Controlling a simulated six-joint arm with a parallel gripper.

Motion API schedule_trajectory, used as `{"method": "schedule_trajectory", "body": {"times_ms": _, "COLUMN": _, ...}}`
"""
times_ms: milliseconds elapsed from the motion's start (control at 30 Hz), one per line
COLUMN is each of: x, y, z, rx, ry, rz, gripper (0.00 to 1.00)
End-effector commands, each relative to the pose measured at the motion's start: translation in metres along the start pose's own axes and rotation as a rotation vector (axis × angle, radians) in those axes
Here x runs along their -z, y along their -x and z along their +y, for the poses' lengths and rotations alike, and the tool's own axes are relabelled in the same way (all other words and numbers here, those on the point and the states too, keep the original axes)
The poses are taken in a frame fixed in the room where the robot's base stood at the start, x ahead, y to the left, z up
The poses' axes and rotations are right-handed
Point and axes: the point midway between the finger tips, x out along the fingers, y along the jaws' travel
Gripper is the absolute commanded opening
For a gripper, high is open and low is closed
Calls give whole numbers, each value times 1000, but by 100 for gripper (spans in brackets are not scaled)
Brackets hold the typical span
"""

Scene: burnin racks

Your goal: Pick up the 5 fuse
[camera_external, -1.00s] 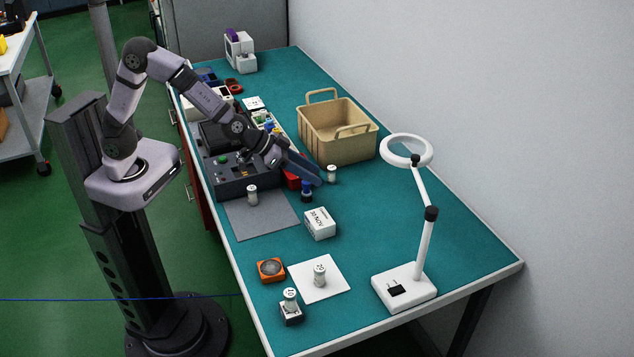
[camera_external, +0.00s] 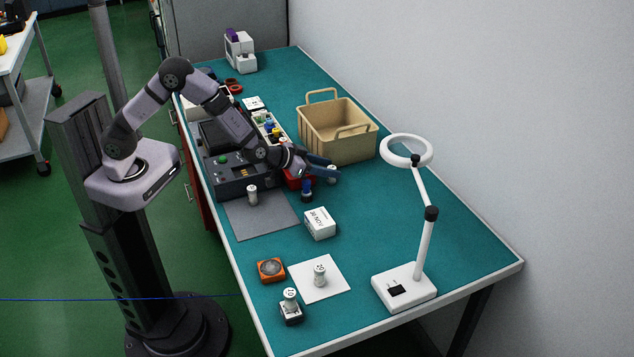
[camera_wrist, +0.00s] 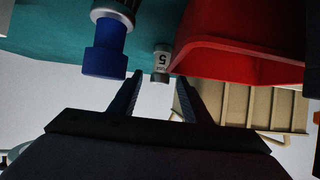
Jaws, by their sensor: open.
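The 5 fuse (camera_wrist: 162,64) is a small pale cylinder with a dark end and the mark "5". In the wrist view it stands ahead of my open, empty gripper (camera_wrist: 160,82), between the lines of the two fingers. In the external view the fuse (camera_external: 332,179) stands on the teal bench, partly hidden by my gripper (camera_external: 332,170), which is at its far side or over it. Whether the fingers touch it, I cannot tell.
The tan basket (camera_external: 345,150) stands behind. A white box (camera_external: 320,224) sits nearer the front. Open bench lies to the right.

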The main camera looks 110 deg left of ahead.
Motion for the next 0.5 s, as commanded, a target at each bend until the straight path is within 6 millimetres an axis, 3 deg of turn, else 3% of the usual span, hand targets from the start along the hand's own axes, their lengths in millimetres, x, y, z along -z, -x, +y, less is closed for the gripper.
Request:
{"method": "schedule_trajectory", "body": {"times_ms": 267, "x": 0, "y": -7, "z": 0, "rx": -1, "ry": -1, "rz": -1, "gripper": 44}}
{"method": "schedule_trajectory", "body": {"times_ms": 500, "x": 2, "y": -28, "z": 0, "rx": 1, "ry": 0, "rz": -3, "gripper": 44}}
